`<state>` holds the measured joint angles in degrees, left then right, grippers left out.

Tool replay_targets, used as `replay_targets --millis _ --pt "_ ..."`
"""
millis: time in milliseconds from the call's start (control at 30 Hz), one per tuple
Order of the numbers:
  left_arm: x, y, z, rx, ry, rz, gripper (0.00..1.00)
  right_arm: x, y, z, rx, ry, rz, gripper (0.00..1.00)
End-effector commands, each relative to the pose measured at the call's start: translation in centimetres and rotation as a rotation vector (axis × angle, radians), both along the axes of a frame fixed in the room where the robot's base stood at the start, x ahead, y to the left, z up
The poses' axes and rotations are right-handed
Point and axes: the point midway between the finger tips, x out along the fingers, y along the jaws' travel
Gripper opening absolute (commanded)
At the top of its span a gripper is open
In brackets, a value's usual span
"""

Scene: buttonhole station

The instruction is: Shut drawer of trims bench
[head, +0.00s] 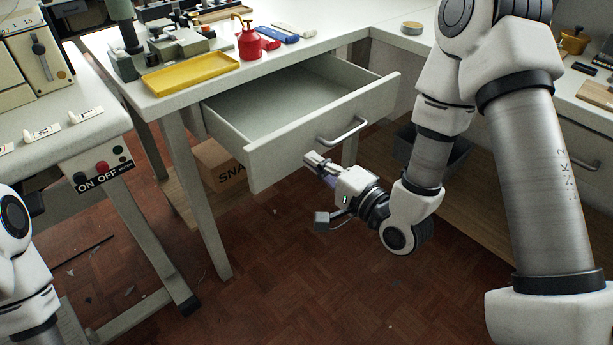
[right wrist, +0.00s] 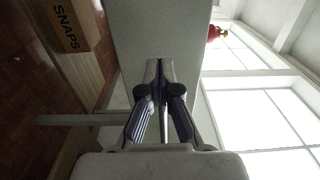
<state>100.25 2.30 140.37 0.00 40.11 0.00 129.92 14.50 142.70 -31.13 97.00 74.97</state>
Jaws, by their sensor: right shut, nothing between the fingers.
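The drawer (head: 277,163) of the pale trims bench (head: 165,106) stands pulled out well beyond the bench top, and its inside looks empty. Its front carries a grey bar handle (head: 343,131). My right gripper (head: 311,160) is shut and empty, with its fingertips at the drawer front, left of and below the handle. In the right wrist view the shut fingertips (right wrist: 161,66) point at the pale drawer front (right wrist: 165,30); whether they touch it I cannot tell. Part of my left arm shows at the left edge, but its gripper is out of view.
A cardboard box (head: 215,165) marked SNAPS sits under the drawer. A machine table with an ON/OFF panel (head: 98,172) stands at left. Floor before the drawer is mostly clear.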

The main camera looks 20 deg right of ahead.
Motion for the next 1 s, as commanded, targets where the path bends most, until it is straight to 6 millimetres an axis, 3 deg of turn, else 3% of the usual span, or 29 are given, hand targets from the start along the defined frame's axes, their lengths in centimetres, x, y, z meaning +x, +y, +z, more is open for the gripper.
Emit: replay_targets --millis 33,167,367,800,1000 --pt "0.0 0.0 -2.3 0.0 0.0 0.0 0.4 0.2 0.1 -1.0 -0.001 -0.007 0.001 0.0" --pt "0.0 0.0 -4.6 0.0 0.0 0.0 0.4 0.6 0.3 -0.8 0.0 -0.004 -0.001 0.0" --pt "0.0 0.0 -4.2 0.0 -0.001 0.0 0.4 2.4 0.9 0.0 -0.001 0.0 -0.002 0.0" --pt "0.0 0.0 -4.1 0.0 0.0 0.0 0.4 2.7 1.0 0.1 0.001 0.001 -0.002 0.0" --pt "0.0 0.0 -3.4 0.0 0.0 0.0 0.4 4.2 1.6 0.2 -0.001 0.001 0.0 0.0"
